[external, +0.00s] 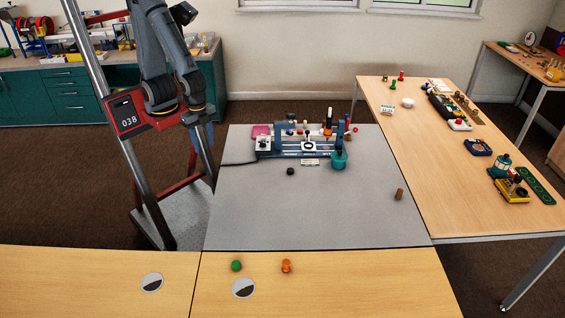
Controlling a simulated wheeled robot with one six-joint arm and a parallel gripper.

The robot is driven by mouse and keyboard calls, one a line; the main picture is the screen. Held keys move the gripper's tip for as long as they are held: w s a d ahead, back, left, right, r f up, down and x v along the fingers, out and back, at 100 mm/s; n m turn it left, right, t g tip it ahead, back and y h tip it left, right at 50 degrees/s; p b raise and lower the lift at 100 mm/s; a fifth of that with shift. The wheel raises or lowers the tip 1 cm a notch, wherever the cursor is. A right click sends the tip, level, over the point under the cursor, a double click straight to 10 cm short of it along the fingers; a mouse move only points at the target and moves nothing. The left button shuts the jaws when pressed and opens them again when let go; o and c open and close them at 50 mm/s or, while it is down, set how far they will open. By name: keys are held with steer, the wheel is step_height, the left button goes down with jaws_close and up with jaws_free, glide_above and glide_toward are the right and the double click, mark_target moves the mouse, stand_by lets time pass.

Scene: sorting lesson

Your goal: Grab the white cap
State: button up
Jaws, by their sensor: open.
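A small white round piece (408,102), which looks like the white cap, sits on the wooden table at the right, near its left edge. My gripper (204,138) hangs at the end of my folded arm at the left, beside the grey table's far left corner. It is open and empty, though its fingers are small and hard to make out. It is far to the left of the white piece and touches nothing that I can see.
The grey table (290,215) holds a blue fixture (292,154), a teal bottle (338,160), a black cap (290,171) and a brown cork-like piece (399,194). A green piece (236,265) and an orange piece (286,266) stand on the front table. The grey table's middle is clear.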

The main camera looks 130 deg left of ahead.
step_height(320, 180, up, 9)
steer(key=w+a+r+n+y, duration=0.15)
steer(key=w+a+n, duration=0.55)
steer(key=w+a, duration=0.75)
steer(key=n+y+p, duration=0.2)
steer(key=n+y, duration=0.1)
steer(key=n, duration=0.8)
glide_above(322, 131)
steer(key=d, duration=0.2)
steer(key=shift+s+d+f, duration=0.1)
steer(key=shift+d+f, duration=0.05)
steer(key=shift+f, duration=9.65)
steer(key=shift+p+x, duration=0.55)
steer(key=shift+x, duration=2)
steer(key=shift+r, duration=0.1)
jaws_close()
